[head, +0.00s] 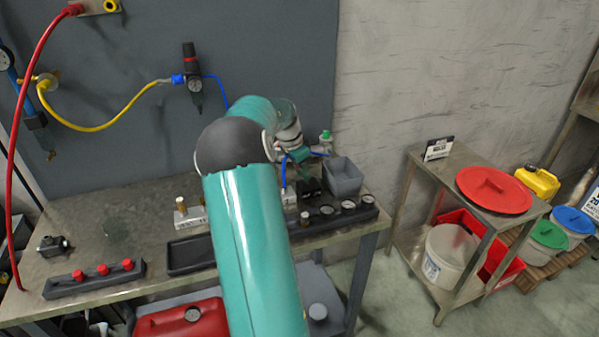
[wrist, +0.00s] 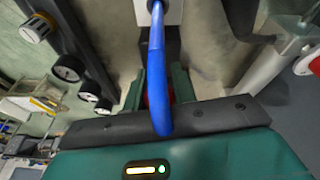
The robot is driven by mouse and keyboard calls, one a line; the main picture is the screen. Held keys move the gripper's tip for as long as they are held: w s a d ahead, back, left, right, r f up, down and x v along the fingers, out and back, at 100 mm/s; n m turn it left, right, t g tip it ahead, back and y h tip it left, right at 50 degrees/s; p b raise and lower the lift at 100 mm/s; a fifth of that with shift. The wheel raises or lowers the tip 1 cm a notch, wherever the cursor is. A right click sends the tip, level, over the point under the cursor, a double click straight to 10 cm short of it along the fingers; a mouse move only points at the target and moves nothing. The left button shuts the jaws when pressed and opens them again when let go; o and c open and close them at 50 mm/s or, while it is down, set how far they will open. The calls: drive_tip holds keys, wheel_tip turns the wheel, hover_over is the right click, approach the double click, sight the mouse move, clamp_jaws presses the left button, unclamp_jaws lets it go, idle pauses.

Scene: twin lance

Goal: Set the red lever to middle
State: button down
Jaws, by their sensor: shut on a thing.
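My gripper (wrist: 158,82) shows in the wrist view with its two green fingers on either side of a blue hose that crosses in front. Small patches of red show between the fingers, and I take these to be the red lever (wrist: 171,96). The gripper is shut on it. The blue hose (wrist: 157,62) and the fingers hide most of the lever, so its position cannot be told. In the head view my gripper (head: 308,180) is low over the back right of the bench, and the lever is hidden there.
A white block (wrist: 158,12) carries the blue hose close to the gripper. A row of gauges (head: 348,206) lies along the bench's right front. A grey bin (head: 343,178) stands just right of the gripper. A strip with red knobs (head: 103,270) lies at the front left.

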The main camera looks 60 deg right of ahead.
drive_tip(key=s+d+t+y, duration=0.1)
drive_tip(key=t+y, duration=0.1)
drive_tip(key=shift+s+d+r+t+y, duration=0.2)
drive_tip(key=shift+s+d+t+y, duration=0.1)
drive_tip(key=shift+s+d, duration=0.05)
drive_tip(key=c, duration=1.2)
unclamp_jaws()
drive_tip(key=r, duration=1.3)
drive_tip(key=shift+s+d+r, duration=0.15)
drive_tip(key=shift+d+r, duration=0.05)
drive_tip(key=shift+r, duration=0.2)
